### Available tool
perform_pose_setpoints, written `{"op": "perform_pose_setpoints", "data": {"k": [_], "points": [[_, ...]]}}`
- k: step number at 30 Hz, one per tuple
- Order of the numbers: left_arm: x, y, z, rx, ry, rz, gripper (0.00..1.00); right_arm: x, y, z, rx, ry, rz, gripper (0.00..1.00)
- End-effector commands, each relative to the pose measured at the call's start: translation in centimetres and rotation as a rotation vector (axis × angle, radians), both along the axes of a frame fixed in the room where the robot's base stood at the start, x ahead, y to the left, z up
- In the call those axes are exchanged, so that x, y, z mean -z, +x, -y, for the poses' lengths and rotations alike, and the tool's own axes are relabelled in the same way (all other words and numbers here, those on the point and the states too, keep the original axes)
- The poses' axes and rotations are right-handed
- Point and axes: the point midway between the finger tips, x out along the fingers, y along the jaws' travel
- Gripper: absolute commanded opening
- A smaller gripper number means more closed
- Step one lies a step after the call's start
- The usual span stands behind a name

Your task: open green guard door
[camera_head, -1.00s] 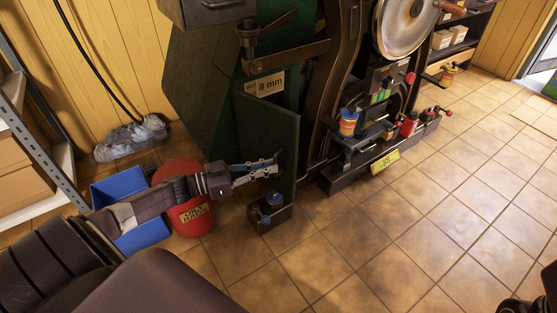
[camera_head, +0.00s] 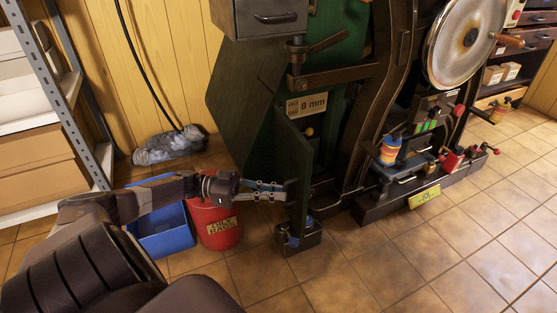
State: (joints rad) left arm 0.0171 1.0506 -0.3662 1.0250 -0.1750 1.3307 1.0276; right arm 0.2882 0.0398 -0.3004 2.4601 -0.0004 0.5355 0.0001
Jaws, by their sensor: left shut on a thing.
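The green guard door (camera_head: 292,160) is a tall dark green panel low on the machine, under the "8 mm" plate. It stands ajar and shows narrow, nearly edge-on, with a gap at its right where a small yellow knob (camera_head: 309,132) shows. My left gripper (camera_head: 287,190) reaches in from the left and is shut at the door's lower part, near its free edge. A dark piece, probably the handle, is between the fingertips; the exact grip is too small to tell. My right gripper is out of view.
A red bucket (camera_head: 216,226) and a blue bin (camera_head: 163,236) stand below my left forearm. A small dark box with blue knobs (camera_head: 298,240) sits on the floor by the door. A metal shelf (camera_head: 75,95) is at left. Tiled floor (camera_head: 400,270) in front is clear.

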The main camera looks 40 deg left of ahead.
Motion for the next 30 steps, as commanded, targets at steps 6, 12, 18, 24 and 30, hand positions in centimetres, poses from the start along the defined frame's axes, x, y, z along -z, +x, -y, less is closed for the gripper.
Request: {"op": "perform_pose_setpoints", "data": {"k": [6, 12, 18, 24, 30], "points": [[-0.2, 0.4, -0.5, -0.017, 0.002, 0.001, 0.00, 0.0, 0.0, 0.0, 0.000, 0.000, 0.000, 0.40], [-0.2, 0.3, -0.5, -0.015, 0.002, 0.001, 0.27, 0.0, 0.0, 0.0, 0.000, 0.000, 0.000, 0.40], [-0.1, 0.2, -0.3, -0.010, 0.001, 0.000, 0.27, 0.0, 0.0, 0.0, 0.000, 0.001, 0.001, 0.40], [-1.0, 0.2, -0.3, -0.008, 0.005, 0.001, 0.27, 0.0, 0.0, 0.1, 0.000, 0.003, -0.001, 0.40], [-4.3, 0.1, -0.3, -0.006, 0.007, -0.001, 0.27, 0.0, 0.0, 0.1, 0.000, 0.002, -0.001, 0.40]]}}
